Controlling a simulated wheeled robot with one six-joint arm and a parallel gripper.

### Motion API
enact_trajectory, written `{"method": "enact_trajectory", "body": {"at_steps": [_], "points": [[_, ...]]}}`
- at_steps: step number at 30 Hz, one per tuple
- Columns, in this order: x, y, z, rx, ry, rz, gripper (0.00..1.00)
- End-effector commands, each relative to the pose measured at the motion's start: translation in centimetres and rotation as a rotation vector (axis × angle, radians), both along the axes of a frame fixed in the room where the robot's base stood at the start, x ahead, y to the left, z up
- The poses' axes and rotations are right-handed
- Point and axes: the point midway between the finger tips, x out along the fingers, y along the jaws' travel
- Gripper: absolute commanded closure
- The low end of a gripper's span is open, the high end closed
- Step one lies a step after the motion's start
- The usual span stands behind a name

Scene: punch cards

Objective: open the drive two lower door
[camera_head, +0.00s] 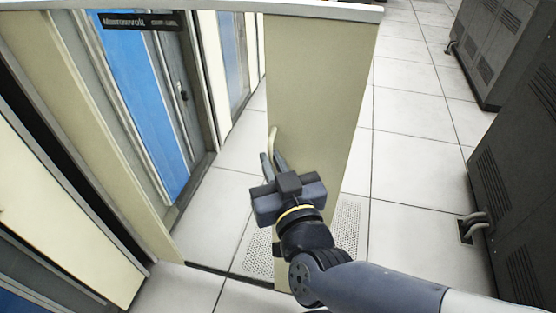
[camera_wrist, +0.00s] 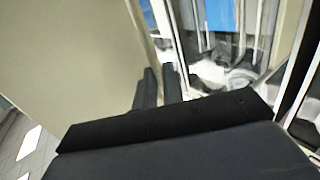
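A tall beige door panel (camera_head: 318,95) stands out from the cabinet row in the head view, with a pale curved handle (camera_head: 272,141) near its left edge. I cannot read a label that marks it as the drive two lower door. My gripper (camera_head: 270,156) is at the lower end of this handle, its two fingers a small gap apart. Whether they press on the handle is not clear. In the wrist view the fingers (camera_wrist: 160,75) lie beside the edge of the beige panel (camera_wrist: 75,60), and the handle is not clearly visible.
Blue-fronted cabinets (camera_head: 145,95) with a dark name plate (camera_head: 140,20) stand at left. Dark vented cabinets (camera_head: 515,150) stand at right. The tiled floor (camera_head: 415,130) between the panel and the dark cabinets is clear.

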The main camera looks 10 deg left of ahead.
Motion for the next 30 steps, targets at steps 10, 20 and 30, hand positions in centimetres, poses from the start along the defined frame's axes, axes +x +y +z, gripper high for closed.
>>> {"method": "enact_trajectory", "body": {"at_steps": [10, 20, 30], "points": [[-0.18, 0.98, 0.30, -0.004, -0.005, 0.028, 1.00], [-0.15, 0.93, 0.31, -0.003, -0.005, 0.027, 0.81], [-0.10, 0.68, 0.26, -0.002, -0.005, 0.019, 0.70]]}}
